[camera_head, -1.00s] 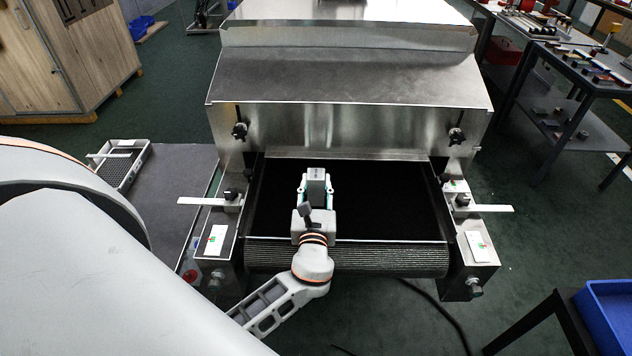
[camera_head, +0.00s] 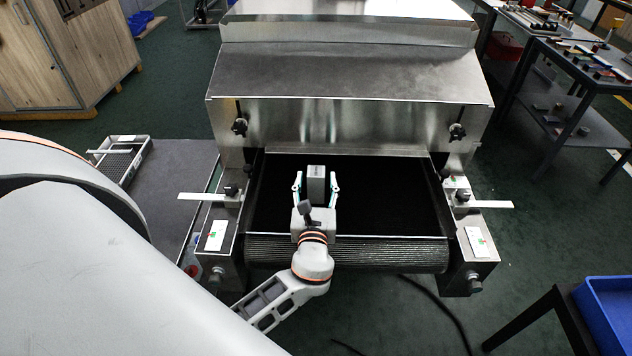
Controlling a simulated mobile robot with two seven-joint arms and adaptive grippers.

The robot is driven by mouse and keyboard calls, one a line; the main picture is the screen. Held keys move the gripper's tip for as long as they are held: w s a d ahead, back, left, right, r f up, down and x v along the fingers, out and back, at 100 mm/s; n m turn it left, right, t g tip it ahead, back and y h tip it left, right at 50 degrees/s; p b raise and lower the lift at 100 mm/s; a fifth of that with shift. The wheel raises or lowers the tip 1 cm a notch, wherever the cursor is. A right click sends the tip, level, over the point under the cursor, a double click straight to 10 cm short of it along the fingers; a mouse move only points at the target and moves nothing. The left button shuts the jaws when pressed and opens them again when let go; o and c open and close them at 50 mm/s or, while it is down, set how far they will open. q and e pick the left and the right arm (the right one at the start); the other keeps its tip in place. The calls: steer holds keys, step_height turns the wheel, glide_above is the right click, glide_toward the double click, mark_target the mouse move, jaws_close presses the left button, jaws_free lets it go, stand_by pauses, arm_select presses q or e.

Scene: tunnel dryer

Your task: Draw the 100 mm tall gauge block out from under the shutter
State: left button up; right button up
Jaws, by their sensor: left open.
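The gauge block (camera_head: 316,184) is a grey upright block on the black conveyor belt (camera_head: 390,200). It stands in front of the shutter (camera_head: 350,128), the steel plate across the tunnel mouth, and its whole top shows just below the shutter's lower edge. My left gripper (camera_head: 316,188) is open, with one finger on each side of the block. A narrow gap shows between each finger and the block. The block's foot is hidden behind the gripper's body. My right gripper is not in view.
Black knobs (camera_head: 240,127) sit on the shutter's two sides. Side rails with metal strips (camera_head: 490,205) flank the belt. A grey table with a wire-mesh tray (camera_head: 122,160) is at left. A blue bin (camera_head: 607,312) is at lower right. The belt right of the block is clear.

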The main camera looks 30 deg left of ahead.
arm_select(q)
steer(key=v, duration=1.2)
steer(key=shift+f, duration=0.1)
